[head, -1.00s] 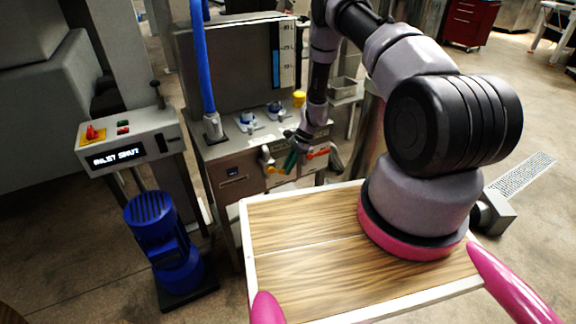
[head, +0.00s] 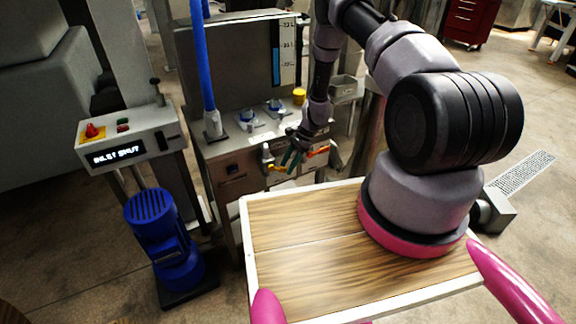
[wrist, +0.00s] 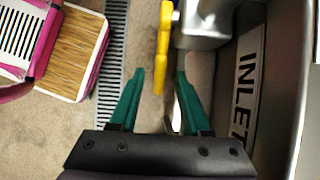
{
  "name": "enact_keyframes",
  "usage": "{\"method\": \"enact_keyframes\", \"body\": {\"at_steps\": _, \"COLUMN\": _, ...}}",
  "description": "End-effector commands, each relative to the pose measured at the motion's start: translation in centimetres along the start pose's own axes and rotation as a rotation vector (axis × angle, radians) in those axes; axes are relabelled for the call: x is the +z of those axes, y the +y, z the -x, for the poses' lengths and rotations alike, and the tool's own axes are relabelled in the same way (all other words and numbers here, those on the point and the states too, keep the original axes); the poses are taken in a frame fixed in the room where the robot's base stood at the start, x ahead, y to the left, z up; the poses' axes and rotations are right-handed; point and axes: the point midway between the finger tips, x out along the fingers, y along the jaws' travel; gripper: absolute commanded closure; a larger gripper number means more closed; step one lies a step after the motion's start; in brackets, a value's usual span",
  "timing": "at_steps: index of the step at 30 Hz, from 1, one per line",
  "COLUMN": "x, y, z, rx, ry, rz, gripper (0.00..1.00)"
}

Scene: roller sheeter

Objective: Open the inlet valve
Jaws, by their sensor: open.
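The inlet valve's yellow lever (wrist: 163,50) hangs from a grey valve body (wrist: 203,22) in the wrist view, beside a plate (wrist: 247,85) lettered INLE, its end cut off. In the head view the yellow lever (head: 277,168) is low on the grey machine's front. My gripper (wrist: 160,73) has green fingers. It is open, with the lever's lower end between the fingertips and gaps on both sides. My gripper (head: 291,159) also shows in the head view, at the machine front. The control box display (head: 115,153) seems to read INLET SHUT.
An orange lever (head: 318,151) sits just right of my gripper in the head view. Two blue-topped fittings (head: 274,107) and a yellow cap (head: 299,96) are above. A blue pump motor (head: 160,240) stands on the floor at left.

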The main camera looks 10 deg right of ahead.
Motion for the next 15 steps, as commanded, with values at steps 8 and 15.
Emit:
{"method": "enact_keyframes", "body": {"at_steps": 8, "x": -0.1, "y": -0.1, "z": 4.8, "rx": -0.004, "ry": 0.002, "rz": 0.000, "gripper": 0.53}}
{"method": "enact_keyframes", "body": {"at_steps": 15, "x": -0.1, "y": -0.1, "z": 9.1, "rx": -0.003, "ry": 0.001, "rz": 0.000, "gripper": 0.53}}
